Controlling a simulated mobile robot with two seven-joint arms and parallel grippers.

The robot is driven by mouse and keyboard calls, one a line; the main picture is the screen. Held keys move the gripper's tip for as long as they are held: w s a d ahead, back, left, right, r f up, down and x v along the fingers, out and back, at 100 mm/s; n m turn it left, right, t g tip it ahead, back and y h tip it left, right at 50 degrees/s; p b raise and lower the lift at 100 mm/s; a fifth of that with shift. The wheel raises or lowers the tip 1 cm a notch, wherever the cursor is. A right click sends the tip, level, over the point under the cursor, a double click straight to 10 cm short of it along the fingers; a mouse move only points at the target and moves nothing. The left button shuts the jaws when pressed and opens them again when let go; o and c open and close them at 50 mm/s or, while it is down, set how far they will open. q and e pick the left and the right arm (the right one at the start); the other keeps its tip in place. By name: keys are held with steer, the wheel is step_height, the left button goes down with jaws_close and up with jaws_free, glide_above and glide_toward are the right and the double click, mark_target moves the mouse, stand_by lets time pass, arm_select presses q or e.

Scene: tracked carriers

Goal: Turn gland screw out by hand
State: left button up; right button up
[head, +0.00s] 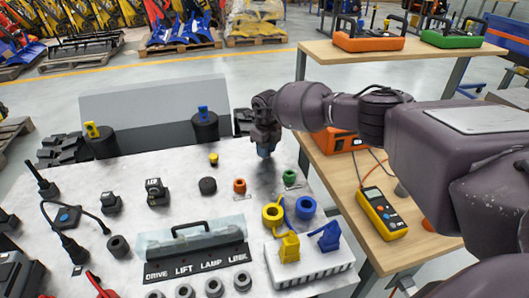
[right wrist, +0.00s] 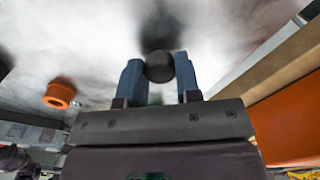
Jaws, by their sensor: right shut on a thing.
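My right gripper (head: 264,152) reaches down to the far right part of the grey worktop. In the right wrist view its two blue fingers (right wrist: 159,82) are shut on a dark round piece, which I take to be the gland screw (right wrist: 159,66). The piece sits between the fingertips against the pale worktop. In the head view the gripper hides it, and its thread cannot be seen. My left gripper is not in view.
An orange fitting (head: 240,185), a green fitting (head: 289,177), a black ring (head: 208,185) and a yellow fitting (head: 213,159) stand nearby. A labelled box with a handle (head: 194,242) is at the front. A wooden bench with a yellow meter (head: 384,213) is at right.

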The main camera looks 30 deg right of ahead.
steer(key=shift+f+n, duration=0.15)
steer(key=shift+n, duration=0.85)
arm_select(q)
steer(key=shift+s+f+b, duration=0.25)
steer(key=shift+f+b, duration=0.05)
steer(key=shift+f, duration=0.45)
arm_select(e)
steer(key=shift+n, duration=0.4)
steer(key=shift+n, duration=0.7)
steer(key=n+b, duration=0.1)
steer(key=n, duration=0.2)
steer(key=shift+b, duration=0.3)
steer(key=n+b, duration=0.1)
steer(key=n, duration=0.3)
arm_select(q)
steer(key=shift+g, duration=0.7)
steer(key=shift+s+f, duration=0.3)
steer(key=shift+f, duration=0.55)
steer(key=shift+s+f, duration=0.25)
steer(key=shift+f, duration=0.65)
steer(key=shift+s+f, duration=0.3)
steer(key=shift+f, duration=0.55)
arm_select(e)
steer(key=shift+n, duration=0.7)
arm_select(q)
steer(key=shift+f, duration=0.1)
